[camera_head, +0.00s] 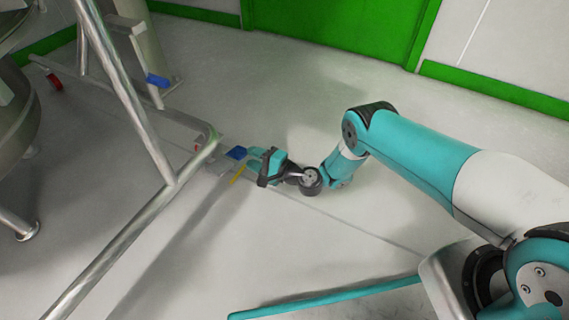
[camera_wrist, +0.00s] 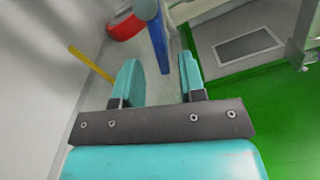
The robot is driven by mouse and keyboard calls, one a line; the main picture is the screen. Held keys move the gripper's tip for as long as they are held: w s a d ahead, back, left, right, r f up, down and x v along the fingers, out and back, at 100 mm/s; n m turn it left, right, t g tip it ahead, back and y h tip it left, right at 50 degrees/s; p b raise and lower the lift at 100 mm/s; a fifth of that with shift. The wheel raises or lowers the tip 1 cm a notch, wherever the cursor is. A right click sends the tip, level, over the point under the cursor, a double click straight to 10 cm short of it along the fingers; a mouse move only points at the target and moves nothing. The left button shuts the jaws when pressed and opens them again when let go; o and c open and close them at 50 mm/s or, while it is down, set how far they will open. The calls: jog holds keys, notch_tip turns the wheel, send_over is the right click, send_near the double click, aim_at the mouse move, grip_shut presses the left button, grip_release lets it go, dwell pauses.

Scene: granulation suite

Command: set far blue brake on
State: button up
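Two blue pedals show in the head view. One blue pedal (camera_head: 236,153) sticks out low from the frame's corner, just left of my gripper (camera_head: 258,164). The other blue pedal (camera_head: 157,80) is farther back, by the foot of a metal column. I cannot tell for sure which is the task's far brake. In the wrist view my gripper (camera_wrist: 160,72) is open, its two teal fingers apart with nothing between them. A blue bar (camera_wrist: 158,44) shows ahead, in line with the gap, beside a red wheel (camera_wrist: 124,27). Contact with the fingers is not visible.
A tubular metal frame (camera_head: 125,92) rises left of my gripper. A yellow bar (camera_head: 237,174) lies close below the near pedal and also shows in the wrist view (camera_wrist: 90,64). A green door (camera_head: 335,25) is at the back. The floor right of the frame is open.

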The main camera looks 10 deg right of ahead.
jog(key=p+v, duration=1.2)
jog(key=p, duration=0.1)
jog(key=shift+s+d, duration=0.25)
jog(key=shift+s, duration=0.05)
